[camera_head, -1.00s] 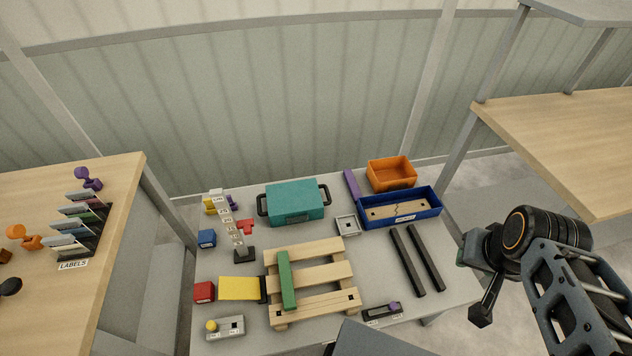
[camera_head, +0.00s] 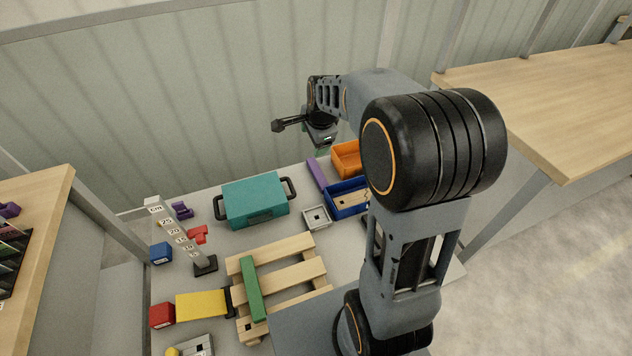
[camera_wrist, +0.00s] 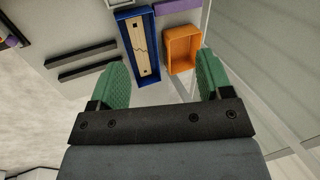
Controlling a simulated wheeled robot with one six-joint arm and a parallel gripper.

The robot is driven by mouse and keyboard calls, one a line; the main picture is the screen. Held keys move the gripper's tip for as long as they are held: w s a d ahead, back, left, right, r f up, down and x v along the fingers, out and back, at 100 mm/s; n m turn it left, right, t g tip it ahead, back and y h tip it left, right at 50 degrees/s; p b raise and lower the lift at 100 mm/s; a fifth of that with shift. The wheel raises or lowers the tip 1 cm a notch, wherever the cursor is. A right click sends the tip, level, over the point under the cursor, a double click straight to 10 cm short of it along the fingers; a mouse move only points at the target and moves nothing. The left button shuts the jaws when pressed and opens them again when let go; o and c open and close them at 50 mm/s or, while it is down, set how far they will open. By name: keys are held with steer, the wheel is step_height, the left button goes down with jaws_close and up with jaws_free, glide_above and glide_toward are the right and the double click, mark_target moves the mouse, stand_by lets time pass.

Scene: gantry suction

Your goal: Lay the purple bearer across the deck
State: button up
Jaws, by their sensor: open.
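The purple bearer (camera_head: 316,174) is a plain bar lying on the table near its back edge, left of the orange bin. Part of it also shows at the top edge of the wrist view (camera_wrist: 178,7). The deck (camera_head: 306,246) is a pale wooden slatted frame at the front of the table. A green bearer (camera_head: 252,289) lies across its slats on the left side. My gripper (camera_wrist: 163,65) is open and empty, with green pads apart. In the head view it hangs above the table's back edge, near the purple bearer and orange bin. The deck is outside the wrist view.
The orange bin (camera_head: 346,158) and blue tray (camera_head: 345,211) stand beside the purple bearer. A numbered post (camera_head: 180,235) stands at left. My arm hides the table's right side.

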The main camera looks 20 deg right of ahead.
steer(key=w+d+f+m+b, duration=0.35)
steer(key=w+f+m, duration=0.4)
steer(key=f, duration=0.35)
steer(key=m+b, duration=0.3)
steer(key=m, duration=0.8)
glide_toward(318, 172)
step_height(318, 172, down, 3)
steer(key=shift+d+r+m+b, duration=0.15)
steer(key=shift+m+b, duration=0.2)
steer(key=shift+b, duration=0.2)
steer(key=shift+t, duration=0.3)
steer(key=shift+a+b+x, duration=0.1)
steer(key=shift+b+x, duration=0.25)
steer(key=shift+x, duration=1.35)
steer(key=shift+a+b+x, duration=0.15)
steer(key=shift+b+x, duration=0.2)
steer(key=shift+x, duration=1.3)
steer(key=shift+w+r, duration=0.1)
steer(key=shift+w, duration=0.1)
steer(key=shift+c, duration=0.3)
steer(key=c, duration=1)
